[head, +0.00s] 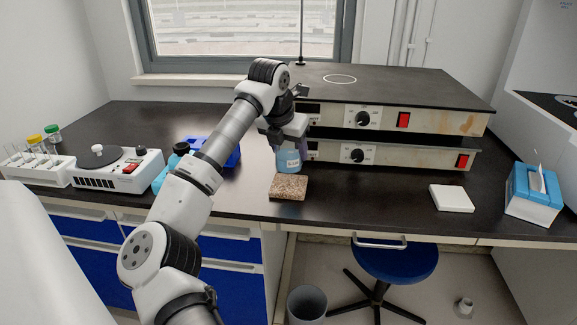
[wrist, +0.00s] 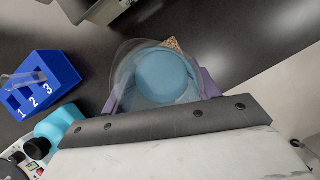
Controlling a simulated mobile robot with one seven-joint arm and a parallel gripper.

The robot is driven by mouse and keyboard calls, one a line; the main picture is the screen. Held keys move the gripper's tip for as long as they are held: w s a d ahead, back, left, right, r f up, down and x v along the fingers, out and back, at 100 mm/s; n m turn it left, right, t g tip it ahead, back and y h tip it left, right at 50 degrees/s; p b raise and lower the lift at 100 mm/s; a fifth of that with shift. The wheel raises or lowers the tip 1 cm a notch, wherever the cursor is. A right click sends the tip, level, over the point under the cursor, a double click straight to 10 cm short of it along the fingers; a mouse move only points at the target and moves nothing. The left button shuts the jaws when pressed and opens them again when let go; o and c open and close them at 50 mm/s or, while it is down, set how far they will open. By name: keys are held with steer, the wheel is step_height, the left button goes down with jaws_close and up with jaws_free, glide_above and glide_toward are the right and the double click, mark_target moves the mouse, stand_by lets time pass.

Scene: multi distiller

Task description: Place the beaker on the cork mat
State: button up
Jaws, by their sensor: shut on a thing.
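The beaker (head: 287,161) is clear with blue liquid in it. My gripper (head: 291,145) is shut on it. In the wrist view the beaker (wrist: 166,76) is seen from above, upright between my purple-edged fingers (wrist: 158,93). The cork mat (head: 289,188) is a speckled brown square near the front edge of the bench. In the head view the beaker is just behind the mat's back edge; I cannot tell its height above the bench. In the wrist view only a small corner of the mat (wrist: 173,44) shows past the beaker's rim.
Two stacked hot plates (head: 390,118) stand close behind and right of my gripper. A blue numbered rack (wrist: 40,84) and a cyan-blue bottle (head: 168,172) are to the left. A white tile (head: 451,198) and tissue box (head: 533,193) lie right. Bench between mat and tile is clear.

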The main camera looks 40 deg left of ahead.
mark_target(289, 165)
steer(key=shift+f, duration=2.5)
steer(key=shift+f, duration=0.15)
steer(key=o, duration=1.1)
